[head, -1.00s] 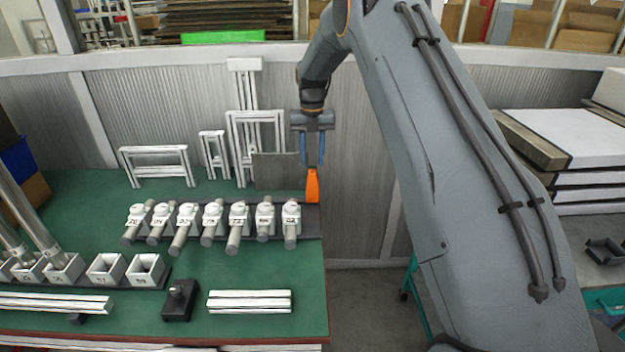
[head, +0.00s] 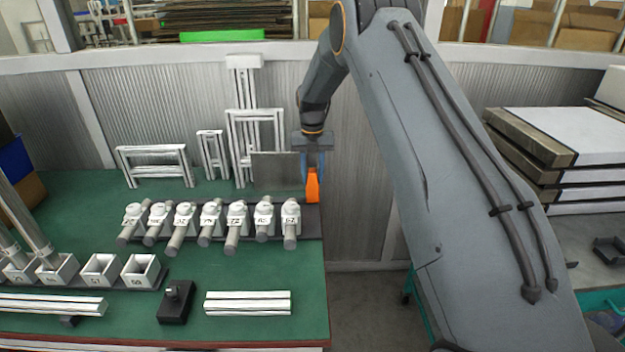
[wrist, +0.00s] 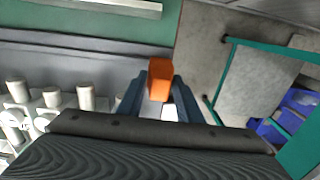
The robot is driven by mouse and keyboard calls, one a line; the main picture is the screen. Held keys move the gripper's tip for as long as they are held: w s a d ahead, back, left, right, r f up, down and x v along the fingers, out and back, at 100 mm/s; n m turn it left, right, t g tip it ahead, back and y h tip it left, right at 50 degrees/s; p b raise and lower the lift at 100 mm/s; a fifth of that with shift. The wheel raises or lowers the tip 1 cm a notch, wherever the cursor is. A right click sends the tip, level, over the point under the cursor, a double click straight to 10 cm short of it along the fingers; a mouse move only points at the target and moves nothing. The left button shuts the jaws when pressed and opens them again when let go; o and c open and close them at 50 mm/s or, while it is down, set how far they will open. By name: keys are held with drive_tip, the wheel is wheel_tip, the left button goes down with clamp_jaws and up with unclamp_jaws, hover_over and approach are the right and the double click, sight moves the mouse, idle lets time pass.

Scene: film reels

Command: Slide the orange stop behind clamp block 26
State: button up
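The orange stop (head: 312,188) stands at the right end of the dark rail (head: 306,222), just right of the last clamp block. My gripper (head: 312,172) points down at it from above, with a finger on each side of its top. In the wrist view the stop (wrist: 160,72) sits between the two fingers of my gripper (wrist: 160,88); whether they press on it I cannot tell. Several white clamp blocks stand in a row on the rail, each with a grey rod. The rightmost block (head: 291,216) is nearest the stop. Their small labels are too blurred to read surely.
White frames (head: 155,166) and a grey plate (head: 275,171) stand behind the row on the green table (head: 235,270). White sockets (head: 141,271), a black block (head: 176,302) and white bars (head: 248,302) lie in front. The table's right edge is close to the stop.

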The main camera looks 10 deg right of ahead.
clamp_jaws()
drive_tip(key=w+a+b, duration=0.2)
drive_tip(key=a+b, duration=0.1)
drive_tip(key=a, duration=0.7)
drive_tip(key=w+a+b, duration=0.2)
drive_tip(key=a+b, duration=0.2)
drive_tip(key=a, duration=0.5)
drive_tip(key=shift+a, duration=0.35)
idle(0.7)
